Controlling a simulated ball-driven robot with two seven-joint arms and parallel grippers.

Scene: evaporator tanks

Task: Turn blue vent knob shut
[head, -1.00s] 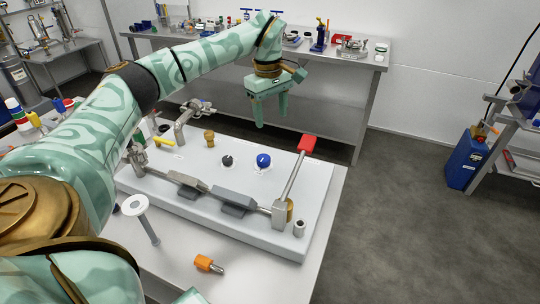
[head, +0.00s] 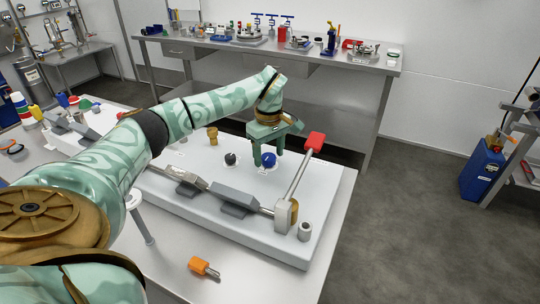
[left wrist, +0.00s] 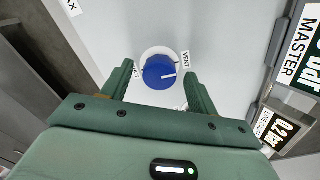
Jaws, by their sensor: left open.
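The blue vent knob (head: 269,159) sits on the white panel (head: 323,185). In the left wrist view the blue knob (left wrist: 158,73) is round, with a white pointer line aimed right, towards the VENT label (left wrist: 186,60). Another label (left wrist: 136,70) at its left is partly hidden by a finger. My left gripper (head: 268,160) points down at the knob. Its fingers are open, and in the left wrist view the open gripper (left wrist: 159,70) has one finger on each side of the knob, with gaps showing. I cannot tell its exact height above the panel. My right gripper is not in view.
A black knob (head: 231,159) and a brass-coloured knob (head: 212,137) stand left of the blue knob. A lever with a red handle (head: 315,141) rises close on the right. An orange-handled piece (head: 200,265) lies on the front table. A long bench (head: 350,60) stands behind.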

